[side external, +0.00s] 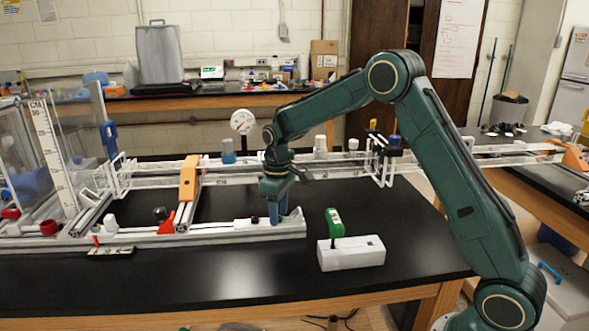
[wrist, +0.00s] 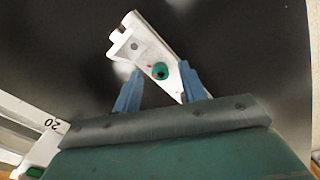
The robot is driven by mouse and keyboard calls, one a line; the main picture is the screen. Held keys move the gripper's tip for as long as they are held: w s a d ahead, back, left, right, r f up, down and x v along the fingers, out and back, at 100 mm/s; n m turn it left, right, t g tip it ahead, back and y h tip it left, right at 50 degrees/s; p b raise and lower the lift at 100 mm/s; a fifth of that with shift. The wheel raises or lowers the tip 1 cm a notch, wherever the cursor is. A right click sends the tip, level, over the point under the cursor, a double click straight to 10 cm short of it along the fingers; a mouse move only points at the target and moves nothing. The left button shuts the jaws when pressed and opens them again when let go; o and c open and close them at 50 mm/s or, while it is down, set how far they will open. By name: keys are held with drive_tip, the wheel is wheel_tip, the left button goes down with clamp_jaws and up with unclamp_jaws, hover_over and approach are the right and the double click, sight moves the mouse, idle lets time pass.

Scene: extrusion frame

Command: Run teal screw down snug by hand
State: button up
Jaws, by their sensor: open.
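The teal screw (wrist: 160,71) shows as a round green-teal head with a dark centre, set in a white bracket-like part (wrist: 146,48) in the wrist view. Small red marks lie beside it. My gripper (wrist: 161,68) is open, with one blue finger on each side of the screw. I cannot tell whether either finger touches it. In the side view my gripper (side external: 277,212) points down at the right end of the white front rail (side external: 235,231). The screw is not discernible there.
A white box (side external: 350,255) with a green item (side external: 334,221) stands right of my gripper. An orange bracket (side external: 189,179) and a red piece (side external: 168,223) sit to the left. A long rear rail (side external: 340,171) runs behind. The black table front is mostly clear.

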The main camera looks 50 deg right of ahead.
sight(280, 218)
drive_tip(key=n, duration=0.5)
wheel_tip(280, 218, up, 14)
drive_tip(key=r, duration=0.1)
drive_tip(key=s+a+r+m+t, duration=0.2)
drive_tip(key=s+r, duration=0.1)
drive_tip(key=s, duration=0.8)
drive_tip(key=s+a+r+m+t, duration=0.1)
drive_tip(key=s+a+r+m, duration=0.2)
drive_tip(key=s, duration=0.8)
drive_tip(key=shift+a+t, duration=0.25)
drive_tip(key=shift+t, duration=0.15)
idle(0.5)
idle(0.4)
drive_tip(key=s+a+f+m+t, duration=0.1)
drive_tip(key=s+f+m, duration=0.2)
drive_tip(key=s, duration=0.7)
drive_tip(key=shift+s+a+f+t, duration=0.15)
drive_tip(key=shift+s+f+t, duration=0.2)
drive_tip(key=shift+f, duration=0.55)
drive_tip(key=shift+w, duration=0.1)
